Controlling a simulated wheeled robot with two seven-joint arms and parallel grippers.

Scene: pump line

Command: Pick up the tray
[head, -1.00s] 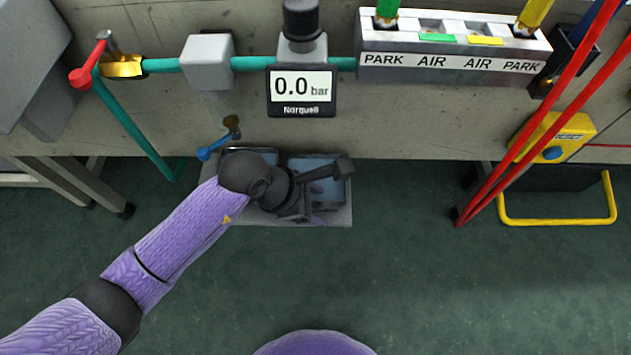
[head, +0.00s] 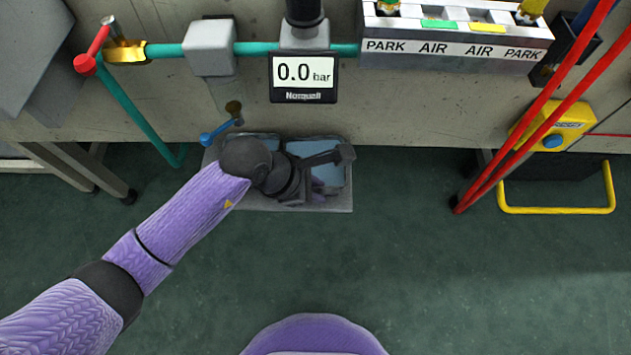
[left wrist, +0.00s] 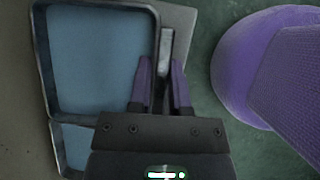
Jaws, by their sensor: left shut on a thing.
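The tray (head: 332,177) has a dark rim and two blue-floored sections. It sits over a flat grey plate (head: 335,204) at the front edge of the bench; I cannot tell whether the plate is separate. In the left wrist view the tray (left wrist: 100,60) fills the left side. My left gripper (head: 317,186) is at the tray's near side, and its wrist hides the tray's middle. In the left wrist view its purple fingers (left wrist: 163,72) are shut around a narrow light-grey upright piece beside the rim, apparently the tray's grip. My right gripper is out of view.
A small blue-handled valve (head: 214,135) stands close by the tray's far left corner. A gauge (head: 303,78) reads 0.0 bar above it. Red hoses (head: 530,125) and a yellow bar (head: 556,210) are at the right. The green floor in front is clear.

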